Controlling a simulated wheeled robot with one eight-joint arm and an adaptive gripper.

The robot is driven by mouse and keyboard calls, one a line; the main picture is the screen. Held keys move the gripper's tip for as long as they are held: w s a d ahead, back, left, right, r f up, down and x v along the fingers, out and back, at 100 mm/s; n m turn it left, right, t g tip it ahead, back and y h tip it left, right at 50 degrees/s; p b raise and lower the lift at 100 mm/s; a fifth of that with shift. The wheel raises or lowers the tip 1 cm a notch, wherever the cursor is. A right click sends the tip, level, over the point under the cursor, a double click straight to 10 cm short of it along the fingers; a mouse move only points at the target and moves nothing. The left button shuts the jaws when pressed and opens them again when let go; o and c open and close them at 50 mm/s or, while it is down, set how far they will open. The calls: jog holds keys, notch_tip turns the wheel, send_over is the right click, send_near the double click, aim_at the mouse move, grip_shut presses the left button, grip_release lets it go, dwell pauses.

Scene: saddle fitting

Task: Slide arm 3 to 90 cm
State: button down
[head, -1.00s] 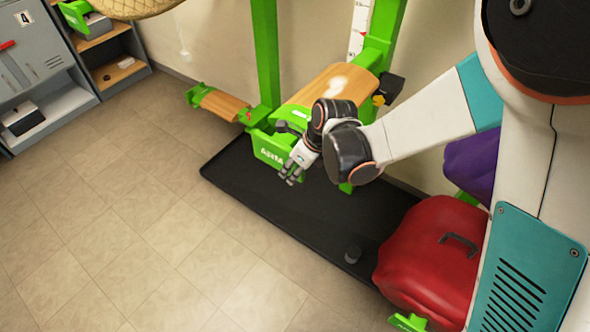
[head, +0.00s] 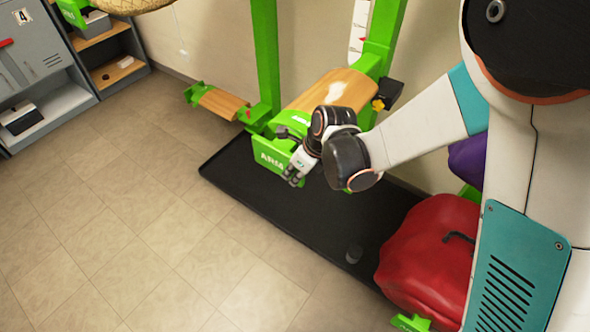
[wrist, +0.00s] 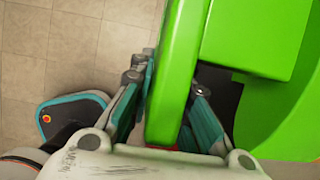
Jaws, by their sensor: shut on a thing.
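A green arm (head: 268,158) with a light wooden top (head: 335,90) juts from a green upright rack. Its front plate reads "ARM"; any number there is hidden or too small to read. My gripper (head: 292,180) is at the right part of this front. In the wrist view my gripper (wrist: 168,85) has one finger on each side of a long green bar (wrist: 180,45) and is shut on it. A white scale strip with red marks (head: 360,30) is on the rack's right post; its values are not legible.
A black mat (head: 320,225) lies under the rack. A smaller wood-topped green arm (head: 220,103) is to the left. A red padded thing (head: 425,255) is at lower right. The tiled floor at left is clear.

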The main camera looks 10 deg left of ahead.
notch_tip(320, 180, down, 6)
jog(key=b, duration=0.3)
jog(key=shift+r, duration=0.1)
jog(key=c, duration=1.5)
grip_release()
jog(key=shift+r, duration=0.1)
jog(key=v, duration=1.2)
jog(key=shift+s, duration=0.2)
jog(key=shift+d, duration=0.1)
